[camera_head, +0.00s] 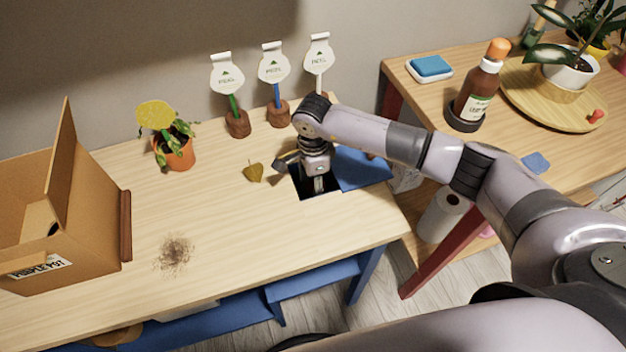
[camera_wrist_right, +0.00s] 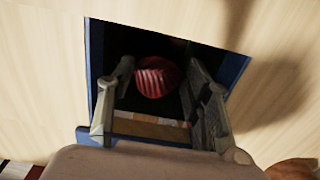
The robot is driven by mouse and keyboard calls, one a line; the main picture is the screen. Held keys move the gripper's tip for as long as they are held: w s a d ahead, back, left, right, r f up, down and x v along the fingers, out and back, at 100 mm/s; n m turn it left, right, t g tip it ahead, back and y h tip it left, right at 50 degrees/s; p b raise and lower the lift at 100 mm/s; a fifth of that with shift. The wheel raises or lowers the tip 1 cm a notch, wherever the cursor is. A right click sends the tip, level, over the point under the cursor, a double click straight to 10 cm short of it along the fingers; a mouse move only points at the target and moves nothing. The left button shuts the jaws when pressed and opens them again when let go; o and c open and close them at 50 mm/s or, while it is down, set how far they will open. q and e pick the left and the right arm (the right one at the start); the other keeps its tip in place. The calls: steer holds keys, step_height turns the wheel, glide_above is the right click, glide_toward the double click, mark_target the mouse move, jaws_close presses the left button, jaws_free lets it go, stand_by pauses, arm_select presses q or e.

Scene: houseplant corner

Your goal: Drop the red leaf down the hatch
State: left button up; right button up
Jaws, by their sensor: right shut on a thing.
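The hatch (camera_head: 302,188) is a dark square opening in the light wooden table, with its blue flap (camera_head: 362,170) open on the right. My right gripper (camera_head: 319,186) points down over the opening. In the right wrist view, the red leaf (camera_wrist_right: 155,77), striped with paler lines, shows between the fingers of my right gripper (camera_wrist_right: 160,100), which is shut on it. The blue-edged hatch (camera_wrist_right: 95,50) surrounds leaf and fingers there. The leaf is hidden in the head view. My left gripper is not in view.
A yellow-brown leaf (camera_head: 253,172) lies left of the hatch. A potted plant (camera_head: 176,150), several label stakes (camera_head: 274,64) and an open cardboard box (camera_head: 80,220) stand on the table. Dark crumbs (camera_head: 174,252) lie near the front. A second table (camera_head: 500,140) holds a brown bottle (camera_head: 480,92).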

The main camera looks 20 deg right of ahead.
steer(key=o, duration=0.8)
steer(key=shift+r, duration=0.1)
steer(key=shift+w+r, duration=0.15)
steer(key=shift+r, duration=0.25)
steer(key=shift+r+p, duration=1.15)
steer(key=shift+r, duration=0.4)
steer(key=shift+r+p, duration=1.7)
steer(key=shift+r, duration=1.3)
